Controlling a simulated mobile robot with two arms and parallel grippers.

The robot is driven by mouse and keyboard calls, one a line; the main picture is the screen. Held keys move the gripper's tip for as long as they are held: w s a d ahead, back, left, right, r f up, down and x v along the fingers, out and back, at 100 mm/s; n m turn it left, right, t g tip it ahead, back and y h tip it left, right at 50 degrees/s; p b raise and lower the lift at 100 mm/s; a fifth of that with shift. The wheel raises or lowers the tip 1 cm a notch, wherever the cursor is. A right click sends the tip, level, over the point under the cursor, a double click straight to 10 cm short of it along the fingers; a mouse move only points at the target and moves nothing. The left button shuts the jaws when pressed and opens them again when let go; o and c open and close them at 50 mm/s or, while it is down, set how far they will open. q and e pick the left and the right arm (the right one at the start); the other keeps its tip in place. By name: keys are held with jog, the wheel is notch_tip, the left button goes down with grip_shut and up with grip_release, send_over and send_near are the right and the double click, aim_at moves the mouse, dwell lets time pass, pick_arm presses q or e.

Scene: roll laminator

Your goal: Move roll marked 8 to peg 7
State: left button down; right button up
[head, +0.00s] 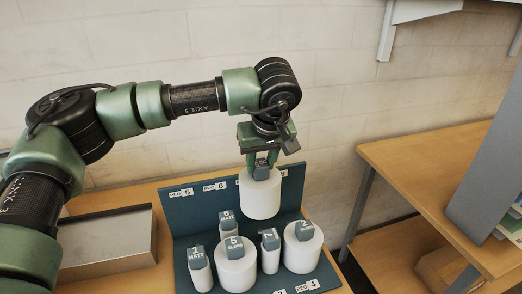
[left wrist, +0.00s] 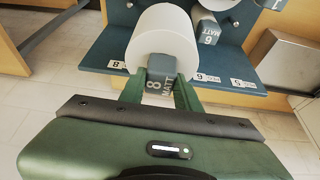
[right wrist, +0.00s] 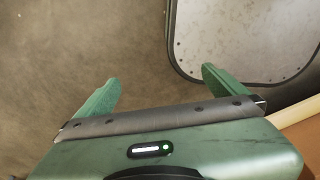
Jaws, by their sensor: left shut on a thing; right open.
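Peg 7 is not visible; the roll covers that part of the back row. My right gripper (right wrist: 160,80) is open and empty, outside the head view.
Roll 6 (head: 227,222) stands behind roll 1 (head: 199,268), roll 5 (head: 236,270), roll 7 (head: 270,255) and roll 2 (head: 303,252). Labels for peg 5 (head: 181,192) and peg 6 (head: 215,186) mark the back edge. A metal box (head: 108,245) is left; a wooden bench (head: 430,160) is right.

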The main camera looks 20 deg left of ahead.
aim_at(260, 186)
pick_arm(q)
notch_tip(260, 186, down, 7)
jog(key=shift+s+f+b, duration=0.1)
jog(key=shift+f+b, duration=0.1)
jog(key=shift+b, duration=0.55)
jog(key=shift+f, duration=0.45)
jog(key=shift+f+b, duration=0.4)
jog(key=shift+f, duration=0.1)
jog(key=shift+f+b, duration=1.05)
jog(key=shift+f, duration=1.15)
pick_arm(e)
jog(key=shift+s+a+f, duration=0.1)
jog(key=shift+f, duration=1.1)
jog(key=shift+s+a+f, duration=0.1)
jog(key=shift+f, duration=1.1)
pick_arm(q)
jog(key=shift+f, duration=0.15)
pick_arm(e)
jog(key=shift+d+f, duration=0.15)
jog(key=shift+f, duration=0.05)
pick_arm(q)
jog(key=shift+f+b, duration=0.25)
jog(key=shift+b, duration=0.2)
jog(key=c, duration=0.9)
grip_release()
pick_arm(e)
jog(key=shift+f, duration=0.2)
